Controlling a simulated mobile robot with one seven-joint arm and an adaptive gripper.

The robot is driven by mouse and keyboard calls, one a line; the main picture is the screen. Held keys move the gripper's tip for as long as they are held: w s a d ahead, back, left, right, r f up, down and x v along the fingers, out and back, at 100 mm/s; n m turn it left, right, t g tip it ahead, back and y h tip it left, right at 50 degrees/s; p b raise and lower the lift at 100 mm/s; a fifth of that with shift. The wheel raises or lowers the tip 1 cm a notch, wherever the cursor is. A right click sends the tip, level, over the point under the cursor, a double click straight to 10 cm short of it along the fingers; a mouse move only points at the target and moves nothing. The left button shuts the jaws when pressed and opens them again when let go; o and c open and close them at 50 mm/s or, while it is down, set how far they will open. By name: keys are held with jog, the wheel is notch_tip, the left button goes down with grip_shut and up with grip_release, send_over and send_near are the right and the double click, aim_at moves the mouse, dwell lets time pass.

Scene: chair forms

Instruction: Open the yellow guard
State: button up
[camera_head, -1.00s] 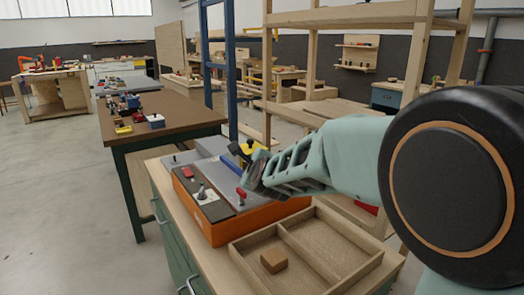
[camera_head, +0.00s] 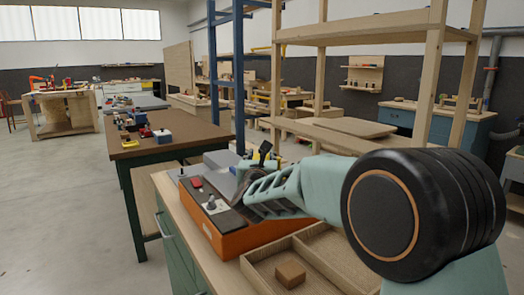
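An orange control box (camera_head: 232,238) with a grey and black top stands on the near workbench (camera_head: 205,262). Its top carries a red button (camera_head: 196,183) and a small metal switch (camera_head: 211,203). My gripper (camera_head: 247,198) reaches in from the right, low over the right part of the box's top. Its dark fingertips point left and down, and I cannot tell whether they are open or shut. A black lever-like part (camera_head: 264,150) rises just behind the gripper. The yellow guard is mostly hidden there by my gripper, so its position cannot be read.
A wooden divided tray (camera_head: 262,276) with a small brown block (camera_head: 290,274) sits right of the box, below my arm. A brown-topped table (camera_head: 170,130) with small items stands behind left. Wooden shelving (camera_head: 350,30) rises behind. The floor at left is clear.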

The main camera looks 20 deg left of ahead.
jog(key=x, duration=0.6)
jog(key=shift+w, duration=0.25)
jog(key=shift+c, duration=0.5)
grip_shut()
